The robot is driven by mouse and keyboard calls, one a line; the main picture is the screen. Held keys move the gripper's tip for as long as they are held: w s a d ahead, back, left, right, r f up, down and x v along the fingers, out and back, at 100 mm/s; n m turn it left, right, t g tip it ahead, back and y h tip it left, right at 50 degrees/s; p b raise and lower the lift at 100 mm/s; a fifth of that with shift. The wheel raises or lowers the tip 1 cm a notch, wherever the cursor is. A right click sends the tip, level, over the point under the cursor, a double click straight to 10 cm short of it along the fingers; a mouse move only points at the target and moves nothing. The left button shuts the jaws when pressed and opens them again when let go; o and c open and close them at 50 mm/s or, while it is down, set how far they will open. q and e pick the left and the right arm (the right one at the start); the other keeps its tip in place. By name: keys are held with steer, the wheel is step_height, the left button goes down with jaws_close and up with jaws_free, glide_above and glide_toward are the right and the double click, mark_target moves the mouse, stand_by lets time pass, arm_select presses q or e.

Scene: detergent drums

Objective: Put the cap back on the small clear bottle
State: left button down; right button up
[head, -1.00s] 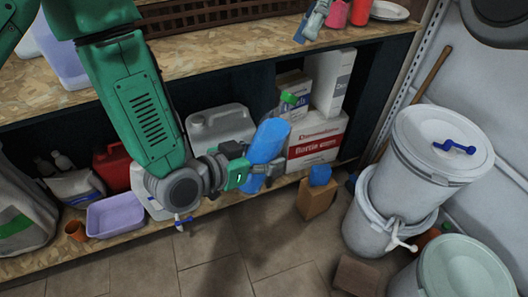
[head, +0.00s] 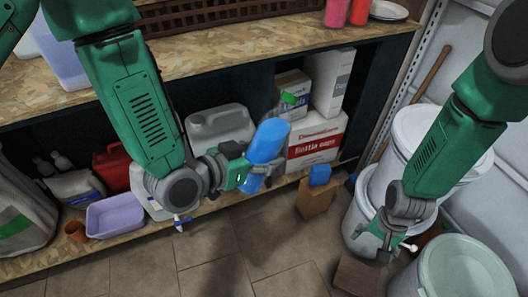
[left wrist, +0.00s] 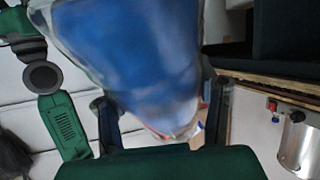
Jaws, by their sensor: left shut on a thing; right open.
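My left gripper (head: 250,172) is shut on a bottle with blue contents (head: 267,142), held tilted in front of the lower shelf. In the left wrist view the bottle (left wrist: 130,50) fills the top between the fingers (left wrist: 165,125), and its wall looks clear and shiny. I cannot make out its neck or a loose cap for it. My right gripper (head: 384,252) is open, pointing down in front of the white drums at the right, apart from the bottle. A small green piece (head: 288,98) shows just above the bottle; I cannot tell what it belongs to.
A brown block with a blue top (head: 318,195) stands below the shelf. White drums (head: 412,135) and a pale green-lidded drum (head: 462,270) stand at the right.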

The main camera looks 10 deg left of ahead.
steer(key=s+d+r+n, duration=0.1)
steer(key=s+d+n, duration=0.1)
steer(key=s, duration=0.6)
steer(key=s+d+r+n+t, duration=0.1)
steer(key=s+d+r+n, duration=0.1)
steer(key=s+n, duration=0.3)
steer(key=s+d, duration=0.1)
steer(key=s, duration=0.2)
steer(key=shift+s+r, duration=0.2)
steer(key=shift+s, duration=0.1)
arm_select(q)
steer(key=shift+r, duration=0.1)
